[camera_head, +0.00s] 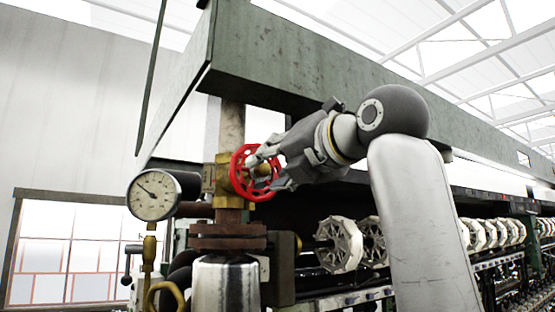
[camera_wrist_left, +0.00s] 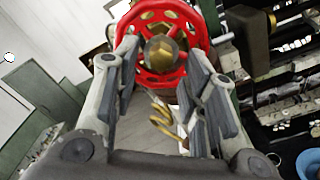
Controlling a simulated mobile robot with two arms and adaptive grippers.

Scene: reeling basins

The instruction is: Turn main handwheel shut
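The red main handwheel (camera_head: 238,172) sits on a brass valve body (camera_head: 221,180) on the vertical pipe in the head view. The wheel (camera_wrist_left: 150,16) also fills the top middle of the left wrist view, with its brass hub nut between my fingers. My left gripper (camera_head: 262,172) is right at the wheel's face, its two fingers spread apart. In the left wrist view the left gripper (camera_wrist_left: 163,55) has one finger at each side of the wheel. Whether the fingertips touch the rim I cannot tell. My right gripper is not in view.
A round pressure gauge (camera_head: 153,195) stands left of the valve. A steel cylinder (camera_head: 225,285) is below the pipe flanges (camera_head: 228,238). A green beam (camera_head: 300,62) runs overhead. Several pale reels (camera_head: 340,244) line the machine at right.

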